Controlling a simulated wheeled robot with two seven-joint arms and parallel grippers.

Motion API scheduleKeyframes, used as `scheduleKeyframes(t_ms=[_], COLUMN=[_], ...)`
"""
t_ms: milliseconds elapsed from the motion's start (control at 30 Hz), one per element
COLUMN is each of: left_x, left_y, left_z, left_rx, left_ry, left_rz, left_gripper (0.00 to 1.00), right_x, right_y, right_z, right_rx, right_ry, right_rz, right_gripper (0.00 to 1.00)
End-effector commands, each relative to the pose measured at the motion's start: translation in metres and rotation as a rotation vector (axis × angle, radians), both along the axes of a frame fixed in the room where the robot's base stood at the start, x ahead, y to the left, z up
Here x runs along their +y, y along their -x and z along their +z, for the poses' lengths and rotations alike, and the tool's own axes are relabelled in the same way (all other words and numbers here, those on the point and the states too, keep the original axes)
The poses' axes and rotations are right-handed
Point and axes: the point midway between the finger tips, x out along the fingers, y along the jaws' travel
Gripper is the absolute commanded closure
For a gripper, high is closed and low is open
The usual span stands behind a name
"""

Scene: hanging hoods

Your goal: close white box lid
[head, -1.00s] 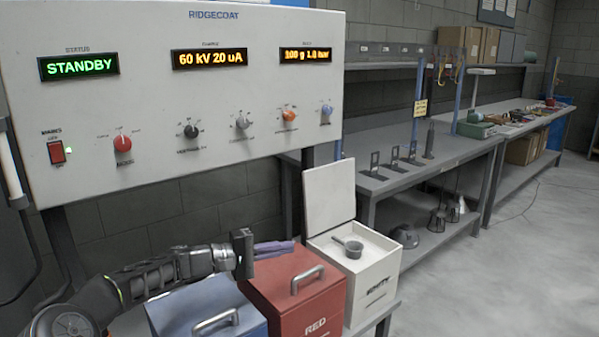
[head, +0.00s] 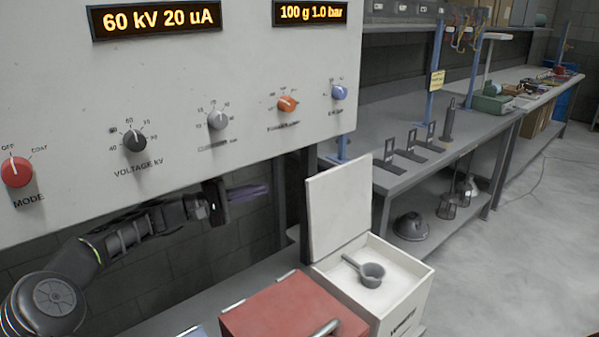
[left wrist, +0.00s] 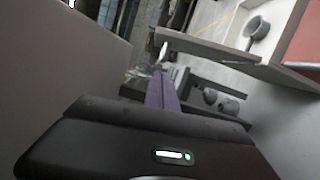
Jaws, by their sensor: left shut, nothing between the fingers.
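The white box (head: 405,290) stands at the lower right in the head view. Its lid (head: 338,207) is open and stands upright along the back left edge. A grey scoop (head: 371,273) rests on the pale contents inside; it also shows in the left wrist view (left wrist: 257,28). My left gripper (head: 262,191) has purple fingers, shut and empty. It is left of the raised lid, apart from it, below the control panel. My right gripper is not in view.
The white control panel (head: 180,150) hangs close above my left arm. A red box (head: 290,308) with a closed lid and handle stands left of the white box. A grey workbench (head: 430,150) with metal stands is behind, and open floor (head: 530,240) lies to the right.

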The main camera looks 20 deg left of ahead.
Motion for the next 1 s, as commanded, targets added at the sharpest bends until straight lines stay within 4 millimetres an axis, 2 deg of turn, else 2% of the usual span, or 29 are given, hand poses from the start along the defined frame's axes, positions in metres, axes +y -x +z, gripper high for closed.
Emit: scheduleKeyframes(t_ms=[633, 833, 1000], left_x=[-0.006, -0.025, -0.05], left_y=[-0.005, -0.021, -0.044], left_z=[0.002, 0.004, 0.007], left_rx=[0.0, 0.0, 0.0], left_ry=[0.0, 0.001, 0.002], left_rz=[-0.002, -0.004, -0.004], left_gripper=[1.0, 1.0, 1.0], right_x=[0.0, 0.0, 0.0], right_y=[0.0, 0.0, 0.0], right_z=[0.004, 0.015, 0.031], right_rx=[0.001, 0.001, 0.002], right_ry=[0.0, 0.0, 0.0], right_rz=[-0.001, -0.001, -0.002], right_gripper=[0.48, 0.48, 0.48])
